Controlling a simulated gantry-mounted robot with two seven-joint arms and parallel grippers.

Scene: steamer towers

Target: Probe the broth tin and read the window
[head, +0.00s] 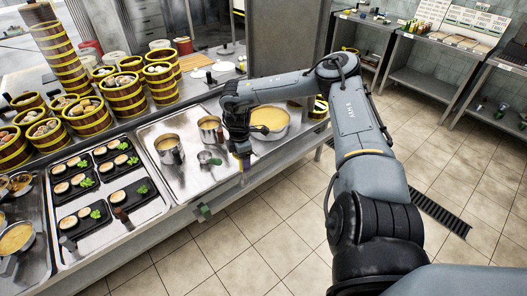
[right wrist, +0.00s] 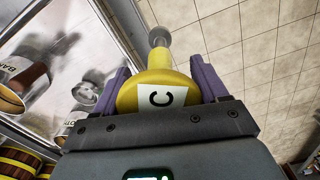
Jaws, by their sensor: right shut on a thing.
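My right gripper (head: 241,148) is shut on a yellow probe (right wrist: 155,92) with a white label marked "C". It also shows in the right wrist view (right wrist: 170,90), with purple pads on both sides of the probe. The probe's grey end points away from the wrist, apart from the tins. Two metal tins, a left one (head: 169,150) and a right one (head: 210,131), hold yellowish liquid on the tray. I cannot tell which is the broth tin. A small lit green window (right wrist: 150,176) shows at the bottom edge, cut off and unreadable. My left gripper is not in view.
A wide pan (head: 287,130) of yellow liquid stands right of the tins, partly behind my arm. A small metal cup (head: 206,157) sits on the metal tray (head: 190,186). Steamer towers (head: 60,55) and black food trays (head: 80,220) fill the left. Tiled floor is open right.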

